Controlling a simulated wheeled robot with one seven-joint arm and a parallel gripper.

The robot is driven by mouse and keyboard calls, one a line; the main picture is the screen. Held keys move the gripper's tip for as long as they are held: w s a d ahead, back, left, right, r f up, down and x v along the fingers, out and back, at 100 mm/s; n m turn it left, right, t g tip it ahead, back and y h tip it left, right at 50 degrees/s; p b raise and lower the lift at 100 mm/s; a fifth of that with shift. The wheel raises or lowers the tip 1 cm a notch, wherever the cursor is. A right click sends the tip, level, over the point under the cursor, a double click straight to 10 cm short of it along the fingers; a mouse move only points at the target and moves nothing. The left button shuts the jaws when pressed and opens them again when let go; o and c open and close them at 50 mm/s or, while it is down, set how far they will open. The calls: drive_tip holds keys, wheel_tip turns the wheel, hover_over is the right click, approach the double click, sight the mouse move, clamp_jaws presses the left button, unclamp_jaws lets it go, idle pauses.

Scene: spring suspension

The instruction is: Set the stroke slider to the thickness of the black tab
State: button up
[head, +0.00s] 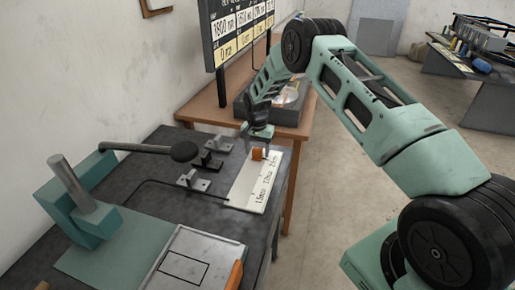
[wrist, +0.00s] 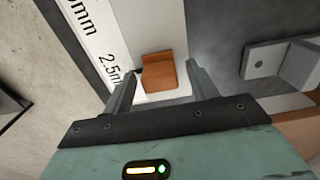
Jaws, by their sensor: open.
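The orange stroke slider (head: 258,153) sits at the far end of a white scale plate (head: 243,197) on the dark bench. Its printed marks run from 1.5 mm at the near end to 2.5 mm at the far end; the slider is beside the 2.5 mm label. My gripper (head: 259,138) is over the slider, pointing down. In the wrist view my open fingers (wrist: 161,68) stand on either side of the orange slider (wrist: 161,74), with gaps visible. A black tab-like piece (head: 207,161) stands left of the scale among grey brackets; its thickness cannot be read.
Grey brackets (head: 193,182) stand left of the scale. A framed plate (head: 197,262) lies at the front. A wooden table with a grey tray (head: 240,105) is behind.

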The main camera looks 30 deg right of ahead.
sight(250, 173)
clamp_jaws()
drive_tip(key=s+a, duration=0.6)
drive_tip(key=shift+s+a, duration=0.2)
drive_tip(key=shift+a, duration=0.05)
unclamp_jaws()
wheel_tip(250, 173, up, 17)
drive_tip(key=b, duration=0.4)
drive_tip(key=shift+r+b, duration=0.2)
drive_tip(key=shift+b, duration=0.2)
